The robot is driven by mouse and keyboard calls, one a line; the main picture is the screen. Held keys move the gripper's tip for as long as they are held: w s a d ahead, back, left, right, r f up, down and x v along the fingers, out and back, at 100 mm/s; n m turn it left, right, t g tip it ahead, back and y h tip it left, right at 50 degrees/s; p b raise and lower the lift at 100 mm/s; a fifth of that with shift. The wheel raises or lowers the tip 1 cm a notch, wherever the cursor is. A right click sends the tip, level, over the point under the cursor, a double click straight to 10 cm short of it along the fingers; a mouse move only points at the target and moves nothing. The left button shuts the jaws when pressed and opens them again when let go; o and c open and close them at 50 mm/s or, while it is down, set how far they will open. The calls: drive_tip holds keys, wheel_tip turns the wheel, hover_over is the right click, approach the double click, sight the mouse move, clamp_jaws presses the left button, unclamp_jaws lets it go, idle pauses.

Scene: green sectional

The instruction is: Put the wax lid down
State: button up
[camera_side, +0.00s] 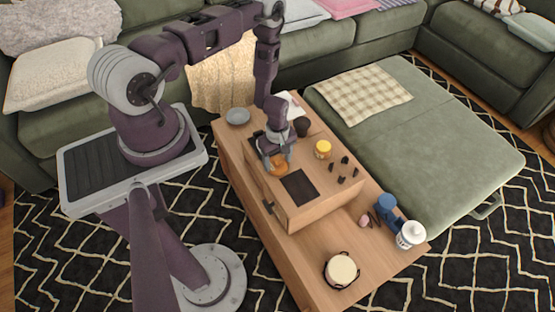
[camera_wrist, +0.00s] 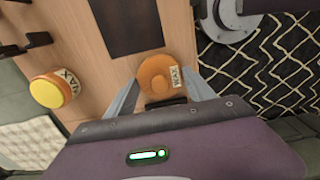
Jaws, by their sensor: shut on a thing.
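The wax lid (camera_side: 281,169) is a round orange piece with a raised knob. In the wrist view the lid (camera_wrist: 155,72) carries a pale WAX label on its right side. My gripper (camera_side: 273,163) points down over the wooden coffee table (camera_side: 230,153) with its fingers shut on the lid. The two grey fingers of my gripper (camera_wrist: 164,82) sit on either side of it. Whether the lid touches the tabletop or hangs just above it, I cannot tell.
A dark rectangular mat (camera_side: 299,187) lies just in front of the lid. A grey bowl (camera_side: 238,116) is at the back left.

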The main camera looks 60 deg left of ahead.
drive_tip(key=o, duration=1.3)
